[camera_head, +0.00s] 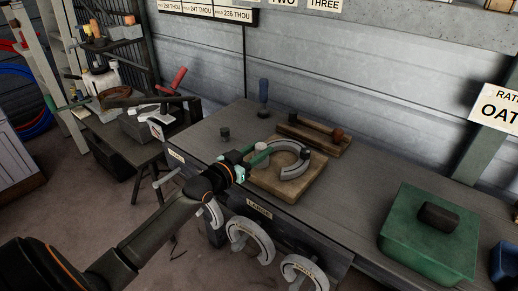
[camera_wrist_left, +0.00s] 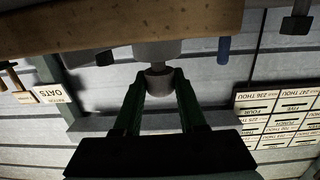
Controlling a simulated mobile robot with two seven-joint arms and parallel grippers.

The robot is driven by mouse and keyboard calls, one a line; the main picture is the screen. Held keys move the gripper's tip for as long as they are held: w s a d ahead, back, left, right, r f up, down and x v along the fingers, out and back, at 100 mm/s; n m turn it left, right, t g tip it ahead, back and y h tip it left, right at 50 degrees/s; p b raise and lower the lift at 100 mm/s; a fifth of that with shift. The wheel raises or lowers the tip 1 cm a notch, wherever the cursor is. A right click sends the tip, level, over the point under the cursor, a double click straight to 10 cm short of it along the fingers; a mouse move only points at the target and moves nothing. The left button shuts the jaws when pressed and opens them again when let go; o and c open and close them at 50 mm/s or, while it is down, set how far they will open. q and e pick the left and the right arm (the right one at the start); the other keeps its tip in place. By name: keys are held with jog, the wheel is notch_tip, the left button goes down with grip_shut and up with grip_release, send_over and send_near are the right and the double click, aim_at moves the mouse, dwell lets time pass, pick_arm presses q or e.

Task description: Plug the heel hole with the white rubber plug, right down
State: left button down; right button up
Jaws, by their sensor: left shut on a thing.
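A grey horseshoe (camera_head: 289,149) lies on a wooden block (camera_head: 290,188) on the bench. A dark stub stands on its right side. My left gripper (camera_head: 250,160) is at the left heel of the shoe, shut on the pale plug (camera_head: 261,157). In the left wrist view my left gripper (camera_wrist_left: 160,82) has its fingers on both sides of the round plug (camera_wrist_left: 158,81), which looks grey there. The plug's far end meets or overlaps the grey shoe (camera_wrist_left: 157,51) in that view. The heel hole is hidden, so I cannot tell whether the plug is in it.
A dark round stub (camera_head: 225,132) and a blue-handled tool (camera_head: 263,91) stand behind. A wooden tray (camera_head: 314,138) holds a hammer-like tool. A green box (camera_head: 428,240) is at the right. Horseshoes hang on the bench front.

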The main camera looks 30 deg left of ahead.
pick_arm(q)
jog(key=shift+f+b, duration=0.4)
jog(key=shift+f, duration=0.5)
pick_arm(e)
jog(key=shift+f, duration=0.45)
pick_arm(q)
jog(key=shift+c, duration=2)
grip_release()
jog(key=shift+r, duration=0.1)
